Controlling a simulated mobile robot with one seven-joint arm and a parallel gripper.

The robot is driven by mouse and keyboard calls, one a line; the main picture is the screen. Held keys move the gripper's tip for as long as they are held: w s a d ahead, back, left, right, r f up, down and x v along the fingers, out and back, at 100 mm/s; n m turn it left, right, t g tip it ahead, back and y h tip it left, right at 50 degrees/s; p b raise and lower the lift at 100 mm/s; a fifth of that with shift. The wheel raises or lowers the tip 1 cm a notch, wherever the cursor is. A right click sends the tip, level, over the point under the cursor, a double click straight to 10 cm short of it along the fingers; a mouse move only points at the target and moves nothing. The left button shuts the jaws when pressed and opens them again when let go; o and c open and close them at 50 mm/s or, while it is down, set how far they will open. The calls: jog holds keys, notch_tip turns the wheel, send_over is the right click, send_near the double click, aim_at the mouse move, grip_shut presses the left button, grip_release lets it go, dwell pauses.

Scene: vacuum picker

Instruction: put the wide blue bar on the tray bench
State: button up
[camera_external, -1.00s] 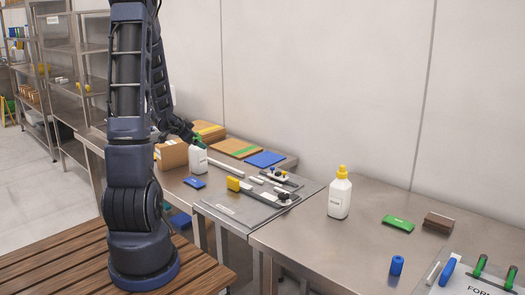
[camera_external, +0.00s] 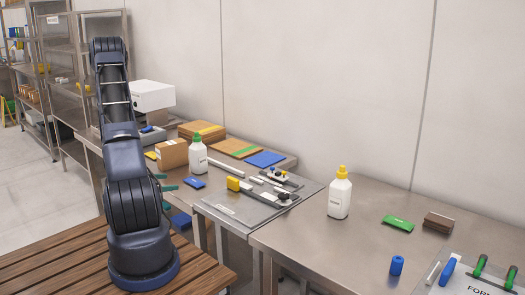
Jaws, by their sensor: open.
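A small flat blue bar (camera_external: 194,182) lies on the left steel bench (camera_external: 225,175), near its front edge. A larger flat blue piece (camera_external: 264,159) lies farther back on that bench; I cannot tell for sure which is the wide blue bar. My gripper (camera_external: 166,182) shows only as green fingertips beside my arm, at the bench's front edge. They are apart and open, a little left of the small blue bar, with nothing seen between them. The rest of my gripper is hidden behind my arm. I cannot tell which bench is the tray bench.
A white bottle with a green cap (camera_external: 198,153) and a cardboard box (camera_external: 172,153) stand close behind the small blue bar. A grey board with a yellow-ended tool (camera_external: 240,186) lies to its right. The right bench (camera_external: 300,236) has a yellow-capped bottle (camera_external: 340,195) and clear room at its front.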

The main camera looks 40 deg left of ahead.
aim_at(194, 180)
jog(key=shift+w+d+f, duration=0.15)
jog(key=shift+w+f, duration=0.05)
jog(key=shift+w, duration=0.05)
jog(key=x, duration=0.9)
jog(key=shift+w+d+f, duration=0.1)
jog(key=shift+w+d, duration=0.1)
jog(key=shift+w, duration=0.15)
jog(key=c, duration=0.8)
jog(key=shift+o, duration=0.2)
notch_tip(194, 180, up, 19)
jog(key=w+d, duration=1.6)
jog(key=w, duration=0.2)
jog(key=w+d+f, duration=0.1)
jog(key=w+d, duration=0.3)
jog(key=d, duration=0.7)
jog(key=w+d+f+m+h, duration=0.1)
jog(key=w+d, duration=0.4)
jog(key=d, duration=0.6)
jog(key=shift+w+d+h, duration=0.15)
jog(key=shift+d+h, duration=0.1)
jog(key=shift+h, duration=0.05)
